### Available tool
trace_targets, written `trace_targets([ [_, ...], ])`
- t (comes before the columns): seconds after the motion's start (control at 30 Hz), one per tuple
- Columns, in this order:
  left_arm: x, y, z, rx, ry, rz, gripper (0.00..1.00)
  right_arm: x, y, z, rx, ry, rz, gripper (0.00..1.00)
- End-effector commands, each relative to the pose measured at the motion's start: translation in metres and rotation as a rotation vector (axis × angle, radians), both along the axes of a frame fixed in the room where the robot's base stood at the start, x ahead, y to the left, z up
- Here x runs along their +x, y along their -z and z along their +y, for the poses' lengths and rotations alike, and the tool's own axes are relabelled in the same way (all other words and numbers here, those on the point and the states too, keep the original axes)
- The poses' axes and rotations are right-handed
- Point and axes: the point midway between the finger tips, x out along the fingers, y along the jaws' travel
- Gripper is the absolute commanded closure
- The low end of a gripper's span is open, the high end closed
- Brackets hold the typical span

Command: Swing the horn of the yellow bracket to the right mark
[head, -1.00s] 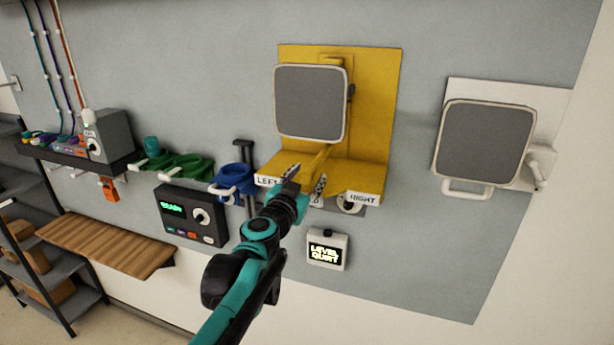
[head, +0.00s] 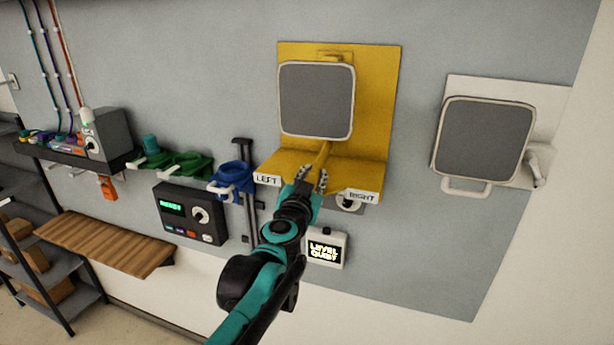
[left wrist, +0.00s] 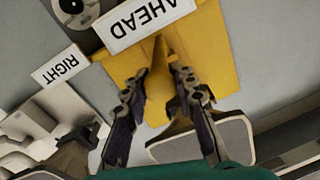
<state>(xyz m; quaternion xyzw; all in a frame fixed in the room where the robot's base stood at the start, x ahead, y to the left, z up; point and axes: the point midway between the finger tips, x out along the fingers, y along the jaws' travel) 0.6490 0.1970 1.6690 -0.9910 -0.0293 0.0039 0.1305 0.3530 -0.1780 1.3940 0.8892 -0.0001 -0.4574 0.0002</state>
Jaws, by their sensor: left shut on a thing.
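The yellow bracket (head: 375,100) is fixed to the grey wall panel, and its horn (head: 317,100) has a square grey face with a pale rim. A yellow tail (head: 323,155) runs down from the horn over the bracket's shelf; it also shows in the left wrist view (left wrist: 158,80). My left gripper (head: 314,175) is shut on this tail near the AHEAD label (left wrist: 145,22), its fingers on both sides. The LEFT label (head: 267,180) and RIGHT label (head: 361,196) are on the shelf's front edge. My gripper hides the AHEAD label in the head view. My right gripper is not visible.
A white horn unit (head: 483,140) hangs to the right. A screen reading LEVEL QUIET (head: 326,249) and a round dial (head: 348,202) are below the bracket. A blue holder (head: 232,178) and dark control box (head: 190,213) are at left. The wall between bracket and white horn is clear.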

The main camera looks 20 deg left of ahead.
Motion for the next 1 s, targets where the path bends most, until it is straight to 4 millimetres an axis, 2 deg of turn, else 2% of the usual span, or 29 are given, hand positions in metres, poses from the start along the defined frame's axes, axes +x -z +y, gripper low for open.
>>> trace_targets([
  [0.03,0.001,0.001,-0.011,0.000,-0.019,0.000,1.00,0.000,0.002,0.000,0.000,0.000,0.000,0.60],
  [0.5,0.022,0.002,-0.084,0.000,-0.380,0.001,1.00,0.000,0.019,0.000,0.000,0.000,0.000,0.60],
  [0.73,0.035,0.001,-0.106,0.000,-0.517,0.000,1.00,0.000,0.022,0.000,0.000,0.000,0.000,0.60],
  [1.0,0.044,0.000,-0.117,0.000,-0.596,0.001,1.00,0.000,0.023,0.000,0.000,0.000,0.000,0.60],
])
